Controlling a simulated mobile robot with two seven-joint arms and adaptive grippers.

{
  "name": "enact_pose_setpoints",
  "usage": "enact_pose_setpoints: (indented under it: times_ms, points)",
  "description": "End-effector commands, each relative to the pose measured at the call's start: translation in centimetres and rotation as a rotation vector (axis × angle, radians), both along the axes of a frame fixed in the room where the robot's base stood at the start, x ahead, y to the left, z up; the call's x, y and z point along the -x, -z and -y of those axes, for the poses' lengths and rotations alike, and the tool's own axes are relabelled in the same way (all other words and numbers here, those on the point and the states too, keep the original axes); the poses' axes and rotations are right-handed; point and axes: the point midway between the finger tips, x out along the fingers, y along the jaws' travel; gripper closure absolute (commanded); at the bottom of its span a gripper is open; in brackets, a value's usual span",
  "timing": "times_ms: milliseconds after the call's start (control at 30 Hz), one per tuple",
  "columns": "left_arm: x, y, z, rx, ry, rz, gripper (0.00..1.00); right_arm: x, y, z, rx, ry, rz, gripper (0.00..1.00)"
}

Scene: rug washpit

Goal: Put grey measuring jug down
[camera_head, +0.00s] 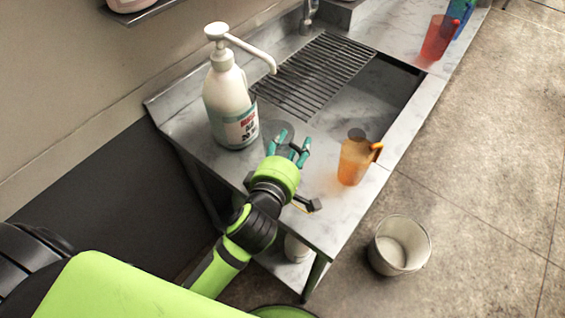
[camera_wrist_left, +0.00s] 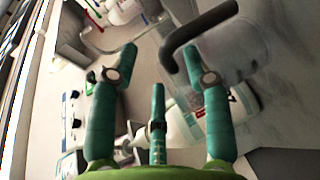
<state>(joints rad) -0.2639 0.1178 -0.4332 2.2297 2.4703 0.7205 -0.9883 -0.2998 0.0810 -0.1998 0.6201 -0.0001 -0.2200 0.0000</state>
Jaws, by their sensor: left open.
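The grey measuring jug (camera_head: 273,131) is see-through and stands on the steel counter, beside the white pump bottle. My left gripper partly hides it in the head view. In the left wrist view, its clear grey body (camera_wrist_left: 238,50) is at the upper right, with a dark curved handle (camera_wrist_left: 200,24). My left gripper (camera_head: 292,150) is open at the jug's near side. In the wrist view, the handle's end lies between the spread fingertips (camera_wrist_left: 158,62); I cannot tell whether they touch it. My right gripper is not in view.
The white pump bottle (camera_head: 229,105) stands close left of the jug. An orange jug (camera_head: 354,160) stands to the right near the sink edge. A dark tool (camera_head: 308,203) lies at the counter's front. A drain grate (camera_head: 316,73) is behind. A pale bucket (camera_head: 399,246) is on the floor.

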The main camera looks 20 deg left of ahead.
Motion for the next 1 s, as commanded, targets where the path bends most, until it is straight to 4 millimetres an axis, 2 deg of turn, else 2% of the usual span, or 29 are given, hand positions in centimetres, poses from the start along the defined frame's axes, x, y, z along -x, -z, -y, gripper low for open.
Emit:
enact_pose_setpoints:
  times_ms: [333,433,633,1000]
  points:
    - [7.5,-1.3,-0.2,0.001,0.001,-0.004,0.51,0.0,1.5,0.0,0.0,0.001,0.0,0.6]
    - [8.8,-2.0,-0.2,-0.001,-0.001,-0.006,0.51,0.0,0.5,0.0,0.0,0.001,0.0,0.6]
    - [10.1,-2.3,-0.2,0.0,-0.002,-0.002,0.51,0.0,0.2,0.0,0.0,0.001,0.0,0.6]
    - [10.2,-2.2,-0.2,0.001,-0.001,0.0,0.51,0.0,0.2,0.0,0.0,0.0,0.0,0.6]
